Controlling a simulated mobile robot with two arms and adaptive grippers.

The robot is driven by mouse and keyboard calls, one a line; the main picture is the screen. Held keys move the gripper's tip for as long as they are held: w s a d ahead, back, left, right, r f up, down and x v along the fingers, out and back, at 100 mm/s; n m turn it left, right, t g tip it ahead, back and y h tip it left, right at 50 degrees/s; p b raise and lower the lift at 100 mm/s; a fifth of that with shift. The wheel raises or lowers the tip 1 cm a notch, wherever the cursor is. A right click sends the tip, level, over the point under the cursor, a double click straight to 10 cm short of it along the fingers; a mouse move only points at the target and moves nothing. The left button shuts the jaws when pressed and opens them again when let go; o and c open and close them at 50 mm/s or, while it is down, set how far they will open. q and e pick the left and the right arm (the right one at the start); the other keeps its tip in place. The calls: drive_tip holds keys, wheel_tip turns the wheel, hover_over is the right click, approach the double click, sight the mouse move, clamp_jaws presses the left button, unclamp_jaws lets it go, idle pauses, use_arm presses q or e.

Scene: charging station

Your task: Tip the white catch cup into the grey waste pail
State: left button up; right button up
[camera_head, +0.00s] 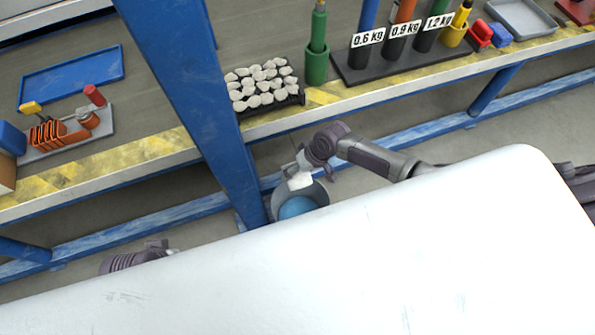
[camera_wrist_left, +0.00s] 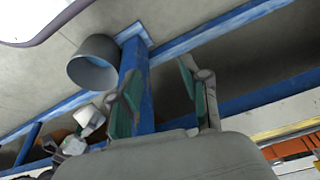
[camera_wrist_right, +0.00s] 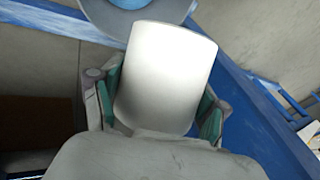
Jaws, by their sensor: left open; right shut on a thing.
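The white catch cup (camera_head: 299,181) is held at the back left edge of the grey waste pail (camera_head: 322,191) in the head view, above it. The pail stands on the floor beside a blue post, and its inside looks blue. My right gripper (camera_head: 306,170) is shut on the cup. The cup fills the middle of the right wrist view (camera_wrist_right: 168,70), between both fingers, with the pail (camera_wrist_right: 100,17) beyond it. I cannot tell the cup's exact tilt or its contents. In the left wrist view, cup (camera_wrist_left: 88,119) and pail (camera_wrist_left: 90,65) are apart. My left gripper (camera_wrist_left: 160,82) is open and empty.
The blue post (camera_head: 205,100) rises close to the pail's left side. A bench with a yellow-striped edge (camera_head: 330,97) runs behind, holding a rack of grey lumps (camera_head: 262,86), labelled tubes and a blue tray (camera_head: 72,73). A low blue rail (camera_head: 430,130) runs under the bench.

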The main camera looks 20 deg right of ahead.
drive_tip(key=shift+w+f+g+b, duration=0.15)
drive_tip(key=shift+w+g+b, duration=0.15)
drive_tip(key=shift+g, duration=0.3)
drive_tip(key=shift+w+f+b, duration=0.1)
drive_tip(key=shift+f+b, duration=0.05)
drive_tip(key=shift+b, duration=0.25)
drive_tip(key=shift+m+g, duration=0.3)
drive_tip(key=shift+g, duration=0.3)
use_arm(q)
drive_tip(key=v, duration=0.3)
drive_tip(key=shift+s+a+r, duration=0.15)
drive_tip(key=shift+s+r, duration=0.1)
drive_tip(key=shift+f, duration=0.1)
